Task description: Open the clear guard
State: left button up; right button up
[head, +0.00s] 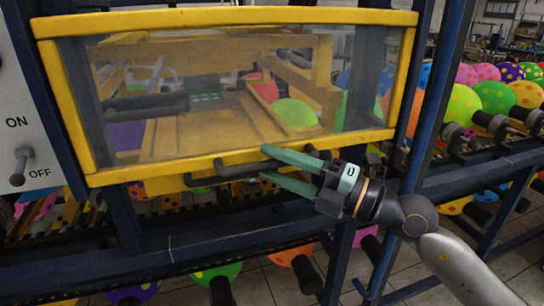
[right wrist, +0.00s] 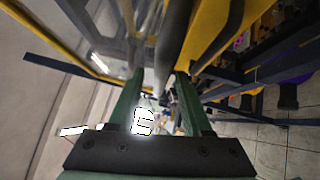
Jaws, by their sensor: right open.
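The clear guard (head: 235,85) is a see-through panel in a yellow frame (head: 240,17), and it stands closed across the front of the machine. A dark bar handle (head: 236,170) runs along its lower yellow edge. My right gripper (head: 264,163) is at the right part of this handle, with one green finger above it and one below. The fingers are open. In the right wrist view the dark handle (right wrist: 162,45) shows between the two fingers of the gripper (right wrist: 160,85). Whether a finger touches it I cannot tell. My left gripper is out of view.
A panel with an ON/OFF lever (head: 22,165) is at the left. Blue frame posts (head: 437,75) flank the guard. Spotted balloons on black holders (head: 495,97) line the right side, and more hang below. Behind the guard are yellow machine parts.

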jog(key=shift+w+a, duration=0.2)
jog(key=shift+a, duration=0.25)
grip_shut()
dwell(1.2)
